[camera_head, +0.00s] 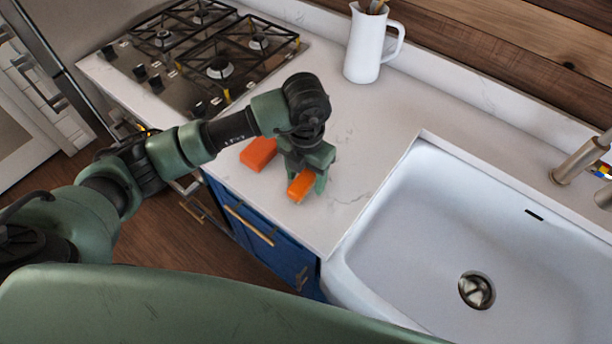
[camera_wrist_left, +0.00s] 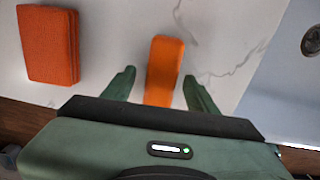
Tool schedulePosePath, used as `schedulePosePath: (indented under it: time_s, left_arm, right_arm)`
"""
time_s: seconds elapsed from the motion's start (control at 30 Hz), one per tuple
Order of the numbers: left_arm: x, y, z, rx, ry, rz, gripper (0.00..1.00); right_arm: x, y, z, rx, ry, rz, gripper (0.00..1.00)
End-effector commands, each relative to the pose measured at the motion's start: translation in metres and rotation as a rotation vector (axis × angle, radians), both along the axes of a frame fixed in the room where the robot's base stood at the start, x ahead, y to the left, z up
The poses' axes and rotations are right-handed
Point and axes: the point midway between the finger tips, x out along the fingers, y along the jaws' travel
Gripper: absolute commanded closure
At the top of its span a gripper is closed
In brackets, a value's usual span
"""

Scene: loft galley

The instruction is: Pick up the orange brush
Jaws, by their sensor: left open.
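The orange brush (camera_head: 300,186) lies on the white counter near its front edge. In the left wrist view the brush (camera_wrist_left: 163,70) is a long, rounded orange block, with its near end between my left gripper's two fingers. My left gripper (camera_head: 308,180) points down over the brush. In the left wrist view the gripper (camera_wrist_left: 160,88) is open, one finger on each side of the brush with a gap to each. I cannot tell how high the fingers are above the counter. My right gripper is not in view.
A red-orange textured block (camera_head: 258,153), perhaps a sponge, lies left of the brush; it also shows in the left wrist view (camera_wrist_left: 52,46). The white sink (camera_head: 440,220) is to the right. A white pitcher (camera_head: 368,45) and a gas hob (camera_head: 205,55) stand farther back. Counter behind the brush is clear.

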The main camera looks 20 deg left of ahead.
Motion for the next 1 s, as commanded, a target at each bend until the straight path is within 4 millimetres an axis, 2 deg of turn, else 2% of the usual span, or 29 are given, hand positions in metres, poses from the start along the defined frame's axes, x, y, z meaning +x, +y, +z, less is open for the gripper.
schedulePosePath:
  time_s: [0.17, 0.2, 0.4, 0.77, 0.87, 1.0]
  left_arm:
    - [0.0, 0.0, -0.001, 0.0, -0.001, 0.0, 0.42]
    - [0.0, 0.0, -0.001, 0.0, -0.001, 0.0, 0.45]
    - [0.0, 0.0, -0.001, 0.0, -0.001, 0.0, 1.0]
    - [0.001, 0.0, 0.002, -0.002, -0.002, 0.0, 1.0]
    - [0.001, 0.0, 0.009, -0.001, -0.004, 0.001, 1.0]
    - [0.002, 0.0, 0.029, -0.002, -0.007, -0.001, 1.0]
  right_arm:
    - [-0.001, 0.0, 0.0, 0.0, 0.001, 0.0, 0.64]
    - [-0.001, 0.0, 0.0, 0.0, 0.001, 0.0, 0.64]
    - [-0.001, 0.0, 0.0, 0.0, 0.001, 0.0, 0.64]
    - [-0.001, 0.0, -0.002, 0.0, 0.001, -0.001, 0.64]
    - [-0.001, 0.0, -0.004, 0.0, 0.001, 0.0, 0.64]
    - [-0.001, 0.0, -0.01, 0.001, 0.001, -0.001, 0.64]
